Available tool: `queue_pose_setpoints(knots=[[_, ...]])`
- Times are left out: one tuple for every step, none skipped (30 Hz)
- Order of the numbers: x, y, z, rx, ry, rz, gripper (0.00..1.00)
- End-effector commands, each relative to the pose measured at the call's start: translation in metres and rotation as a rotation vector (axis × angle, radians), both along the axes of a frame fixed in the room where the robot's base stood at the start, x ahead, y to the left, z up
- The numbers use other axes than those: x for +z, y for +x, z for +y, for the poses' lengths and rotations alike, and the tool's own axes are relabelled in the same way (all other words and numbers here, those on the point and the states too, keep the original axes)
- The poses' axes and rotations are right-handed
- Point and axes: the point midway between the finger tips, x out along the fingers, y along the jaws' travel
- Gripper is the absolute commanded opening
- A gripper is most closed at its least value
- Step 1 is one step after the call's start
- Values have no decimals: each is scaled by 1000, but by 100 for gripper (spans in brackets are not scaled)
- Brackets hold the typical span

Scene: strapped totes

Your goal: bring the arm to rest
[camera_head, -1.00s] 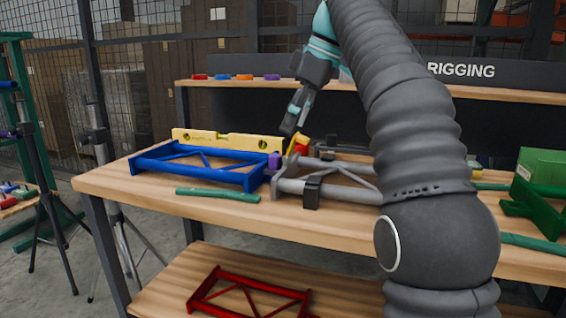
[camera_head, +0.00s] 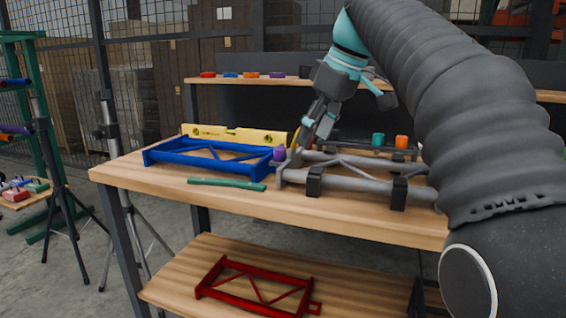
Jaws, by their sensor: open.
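My arm, in a dark ribbed sleeve, comes down from the upper right in the head view and covers much of the right side. My gripper (camera_head: 312,136) is at its teal and grey end, pointing down and left. It is open, over or just behind the left end of a grey frame (camera_head: 350,184) on the wooden table (camera_head: 300,213). Small red and yellow parts show close to the fingertips. I cannot tell whether the fingers touch anything.
Purple (camera_head: 279,154), teal (camera_head: 378,139) and orange (camera_head: 401,141) pieces stand nearby. A red frame (camera_head: 255,287) lies on the lower shelf.

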Motion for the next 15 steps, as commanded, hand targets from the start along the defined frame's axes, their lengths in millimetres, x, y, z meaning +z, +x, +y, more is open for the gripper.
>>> queue_pose_setpoints(knots=[[-3, -9, -4, -39, 1, 0, 63], [-7, -14, -6, -67, 0, 2, 63], [-13, -21, -10, -108, -1, 2, 63], [-17, -26, -13, -140, 1, 1, 63], [-23, -32, -16, -173, 1, 2, 63], [-30, -40, -21, -216, 0, 1, 63], [-36, -46, -24, -247, 1, -1, 63], [-42, -52, -27, -277, 1, -1, 63], [-51, -61, -31, -318, 0, -4, 63], [-58, -67, -34, -349, 0, -5, 63], [-65, -74, -37, -378, 1, -8, 63], [-75, -83, -42, -417, 0, -12, 63], [-83, -90, -45, -446, 0, -14, 63], [-92, -97, -48, -476, 2, -16, 63], [-103, -106, -53, -513, 1, -21, 63]])
